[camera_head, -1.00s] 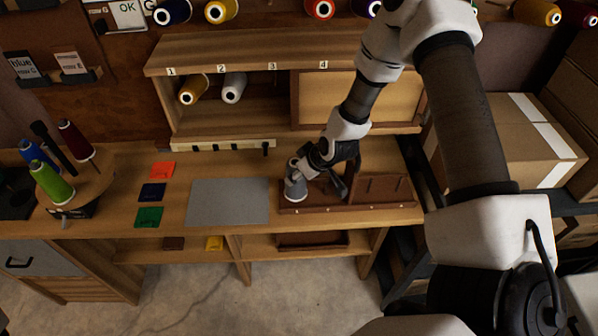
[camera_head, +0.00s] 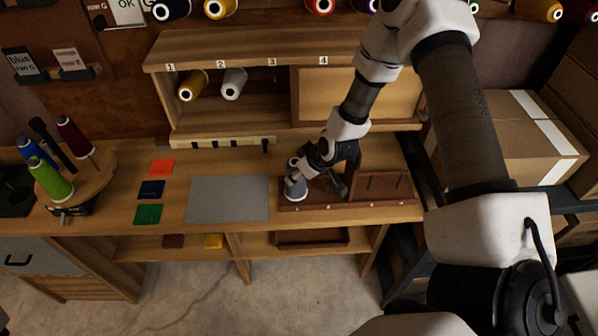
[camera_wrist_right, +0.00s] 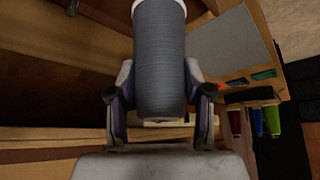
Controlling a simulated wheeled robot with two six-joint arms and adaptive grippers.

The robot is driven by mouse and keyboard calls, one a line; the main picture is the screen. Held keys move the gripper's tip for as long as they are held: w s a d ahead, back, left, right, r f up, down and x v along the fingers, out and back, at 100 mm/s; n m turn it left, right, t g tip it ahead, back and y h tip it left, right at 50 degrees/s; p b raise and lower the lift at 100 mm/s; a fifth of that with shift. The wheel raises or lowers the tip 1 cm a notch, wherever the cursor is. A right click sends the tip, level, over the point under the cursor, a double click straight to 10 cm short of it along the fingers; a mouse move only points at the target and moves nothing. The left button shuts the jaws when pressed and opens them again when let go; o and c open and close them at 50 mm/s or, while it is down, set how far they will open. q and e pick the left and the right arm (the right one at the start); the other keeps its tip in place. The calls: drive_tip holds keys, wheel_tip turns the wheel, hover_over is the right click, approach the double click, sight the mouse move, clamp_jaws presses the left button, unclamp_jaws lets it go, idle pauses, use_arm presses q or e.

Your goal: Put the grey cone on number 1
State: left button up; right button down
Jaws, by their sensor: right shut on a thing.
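The grey cone (camera_head: 298,191) is at the left end of the brown peg rack (camera_head: 345,205) on the bench. My right gripper (camera_head: 298,173) is shut on it from above and behind. In the right wrist view the grey cone (camera_wrist_right: 160,60) sits between the two fingers of the right gripper (camera_wrist_right: 160,92). Small pale marks run along the rack's front edge, too small to read. The cone hides the left peg area, and I cannot tell whether it rests on the rack. A label 1 (camera_head: 170,67) is on the shelf top. My left gripper is out of view.
The shelf (camera_head: 225,58) holds a gold cone (camera_head: 193,86) and a light grey cone (camera_head: 233,84). A grey mat (camera_head: 228,199) lies left of the rack. Green, blue and red cones stand on a round holder (camera_head: 96,185) at far left. Cardboard boxes (camera_head: 515,145) are at right.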

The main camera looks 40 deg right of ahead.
drive_tip(key=shift+c, duration=1.9)
unclamp_jaws()
drive_tip(key=v, duration=1.2)
drive_tip(key=s+a+f+n+g+h+b, duration=0.1)
drive_tip(key=s+a+f+n+g, duration=0.15)
drive_tip(key=s+f, duration=0.6)
drive_tip(key=s+a+f+n+g+h, duration=0.15)
drive_tip(key=s+f+g, duration=0.25)
drive_tip(key=s+f, duration=0.45)
drive_tip(key=s+a+f+m+y, duration=0.1)
drive_tip(key=s+a+f+m, duration=0.3)
drive_tip(key=a+f+m, duration=0.1)
drive_tip(key=shift+a+f+m, duration=0.35)
drive_tip(key=shift+a+m, duration=0.3)
drive_tip(key=shift+m, duration=0.35)
